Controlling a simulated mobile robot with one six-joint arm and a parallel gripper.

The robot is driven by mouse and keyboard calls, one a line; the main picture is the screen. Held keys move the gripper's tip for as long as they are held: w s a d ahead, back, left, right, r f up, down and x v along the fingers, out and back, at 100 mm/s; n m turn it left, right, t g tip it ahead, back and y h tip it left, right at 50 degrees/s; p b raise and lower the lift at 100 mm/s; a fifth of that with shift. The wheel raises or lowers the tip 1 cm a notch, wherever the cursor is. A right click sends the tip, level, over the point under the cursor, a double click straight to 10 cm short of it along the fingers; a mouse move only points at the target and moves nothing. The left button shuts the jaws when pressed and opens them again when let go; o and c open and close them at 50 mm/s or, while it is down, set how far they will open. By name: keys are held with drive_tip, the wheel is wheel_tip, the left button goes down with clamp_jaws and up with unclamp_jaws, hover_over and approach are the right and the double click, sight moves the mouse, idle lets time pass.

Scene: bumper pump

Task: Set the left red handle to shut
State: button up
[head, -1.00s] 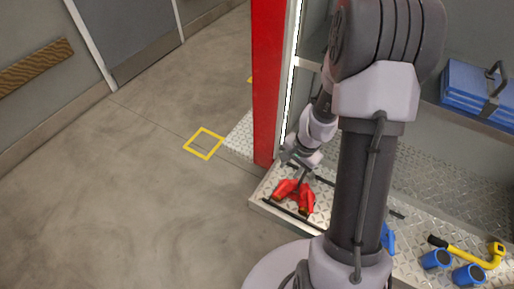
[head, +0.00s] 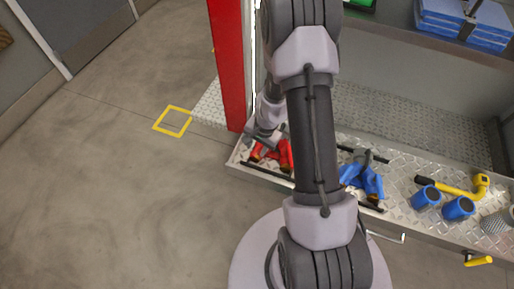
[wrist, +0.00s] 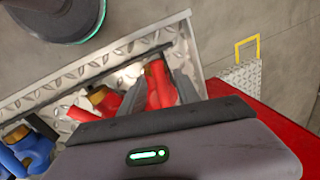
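The red fitting (head: 283,155) lies at the left end of the metal tread-plate shelf, with two red branches and brass-coloured ends. My arm hides part of it in the head view. In the wrist view its upper branch (wrist: 158,92) lies between my fingertips; the other branch (wrist: 82,114) is to the left. Which part is the left handle, and its setting, I cannot tell. My gripper (wrist: 156,90) is open, its two dark fingers apart around the upper branch. I cannot tell whether they touch it. It also shows in the head view (head: 266,142), just above the fitting.
A blue fitting (head: 364,178) stands to the right of the red one. Further right are blue cylinders (head: 426,197) and a yellow tool (head: 455,189). A red post (head: 228,70) rises close to the left of my gripper. The floor at left is clear.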

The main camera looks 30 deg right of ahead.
drive_tip(key=shift+c, duration=0.5)
clamp_jaws()
idle(0.8)
